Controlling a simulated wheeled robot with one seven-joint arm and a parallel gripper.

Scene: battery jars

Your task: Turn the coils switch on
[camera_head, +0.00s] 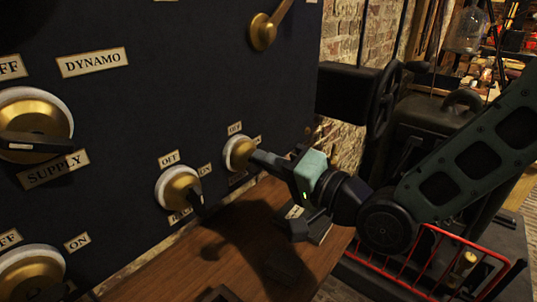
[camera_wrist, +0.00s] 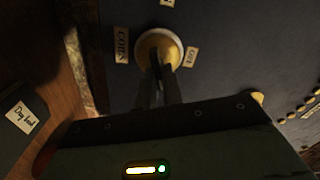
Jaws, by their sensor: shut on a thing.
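The coils switch (camera_head: 238,152) is a brass knob on a white round base, low on the dark panel. In the wrist view the switch (camera_wrist: 158,50) has a "COILS" label (camera_wrist: 122,46) on one side and an "OFF" label (camera_wrist: 190,56) on the other. My gripper (camera_head: 262,158) reaches it from the right. In the wrist view my gripper (camera_wrist: 157,85) has its fingers close together at the front of the knob, shut on the switch handle. The fingers cover the handle, so I cannot tell where it points.
A similar switch (camera_head: 180,188) with a dark lever sits close to the left. Larger supply and dynamo switches (camera_head: 35,125) are further left. A wooden ledge (camera_head: 225,235) runs below, with a book labelled "Day book" (camera_wrist: 22,117). A black handwheel (camera_head: 385,95) stands behind my arm.

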